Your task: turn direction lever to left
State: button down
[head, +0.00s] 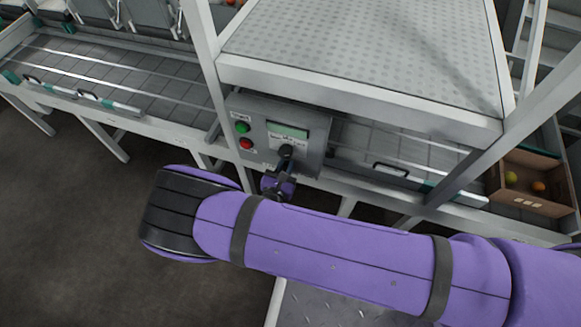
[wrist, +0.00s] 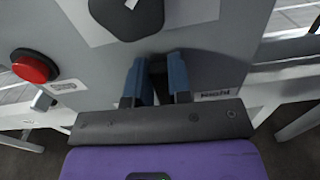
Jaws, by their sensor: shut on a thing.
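The grey control box (head: 312,137) hangs on the conveyor frame in the head view. The direction lever (head: 286,151) is a dark handle low on its front, below the small display. My gripper (head: 283,172) is at the lever, with its fingers pointing at the box face. In the wrist view my gripper (wrist: 158,66) has two blue-grey fingers close together, shut on a dark piece between them, which I take as the lever's handle. A dark rounded part (wrist: 127,14) shows just above the fingers, cut off by the top edge. The fingers hide most of the handle, so its exact angle is unclear.
A green button (head: 242,127) and a red button (head: 246,143) sit left on the box; the red button (wrist: 34,66) is also left of my fingers in the wrist view. A metal platform (head: 370,60) overhangs above. A cardboard crate (head: 523,200) with fruit stands at right.

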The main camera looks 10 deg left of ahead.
aim_at(278, 157)
jog(key=shift+a+f+n, duration=0.15)
jog(key=shift+a+n, duration=0.45)
jog(key=shift+n, duration=0.55)
jog(key=shift+a+f+n, duration=0.2)
jog(key=shift+a+n, duration=0.4)
jog(key=shift+n, duration=0.5)
jog(key=shift+a+f+n, duration=0.15)
jog(key=shift+a+n, duration=0.45)
jog(key=shift+n, duration=0.55)
jog(key=c, duration=1)
grip_release()
jog(key=shift+c, duration=0.2)
jog(key=s, duration=1)
jog(key=shift+s+a, duration=0.35)
jog(key=shift+a, duration=0.1)
